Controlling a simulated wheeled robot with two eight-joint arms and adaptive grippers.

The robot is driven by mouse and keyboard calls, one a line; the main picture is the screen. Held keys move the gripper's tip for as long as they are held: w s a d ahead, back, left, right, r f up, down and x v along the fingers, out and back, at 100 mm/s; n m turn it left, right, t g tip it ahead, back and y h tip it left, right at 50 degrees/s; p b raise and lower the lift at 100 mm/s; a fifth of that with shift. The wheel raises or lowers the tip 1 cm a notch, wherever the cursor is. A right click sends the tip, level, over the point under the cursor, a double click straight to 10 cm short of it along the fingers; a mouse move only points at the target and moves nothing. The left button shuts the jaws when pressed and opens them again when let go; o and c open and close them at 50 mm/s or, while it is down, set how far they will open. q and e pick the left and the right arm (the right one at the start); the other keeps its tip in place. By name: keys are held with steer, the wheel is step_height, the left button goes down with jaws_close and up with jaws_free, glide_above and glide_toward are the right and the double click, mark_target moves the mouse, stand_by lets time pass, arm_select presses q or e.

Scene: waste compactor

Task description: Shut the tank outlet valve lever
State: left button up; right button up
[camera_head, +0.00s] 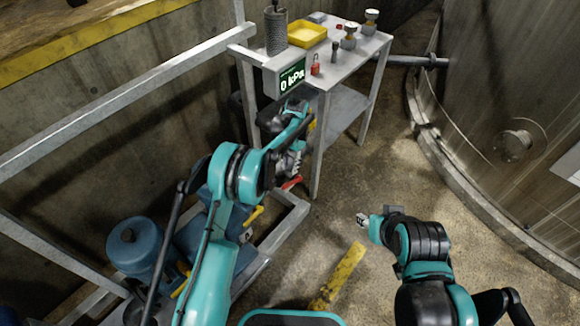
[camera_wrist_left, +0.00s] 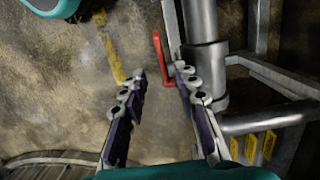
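The red lever (camera_head: 291,183) shows low beside the metal stand in the head view, just below my left gripper (camera_head: 292,160). In the left wrist view the red lever (camera_wrist_left: 160,55) is a thin bent bar beside a grey pipe (camera_wrist_left: 202,25). There my left gripper (camera_wrist_left: 160,72) has its two fingers spread apart, with the lever's end near the gap between the tips, closer to the right finger. Nothing is held. Whether a finger touches the lever cannot be told. My right gripper (camera_head: 362,219) is over the floor, away from the lever; its finger opening is too small to judge.
A blue tank (camera_head: 140,247) and yellow handles (camera_head: 253,216) stand left. A metal rail (camera_head: 120,95) crosses the left side. Floor at centre right is clear.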

arm_select(q)
steer(key=t+p, duration=0.1)
steer(key=p, duration=0.2)
glide_above(286, 188)
steer(key=shift+h, duration=0.4)
steer(key=f, duration=0.6)
steer(key=shift+w+a, duration=0.1)
steer(key=shift+w, duration=0.25)
step_height(286, 188, down, 8)
steer(key=b, duration=0.3)
steer(key=shift+r, duration=0.1)
jaws_close()
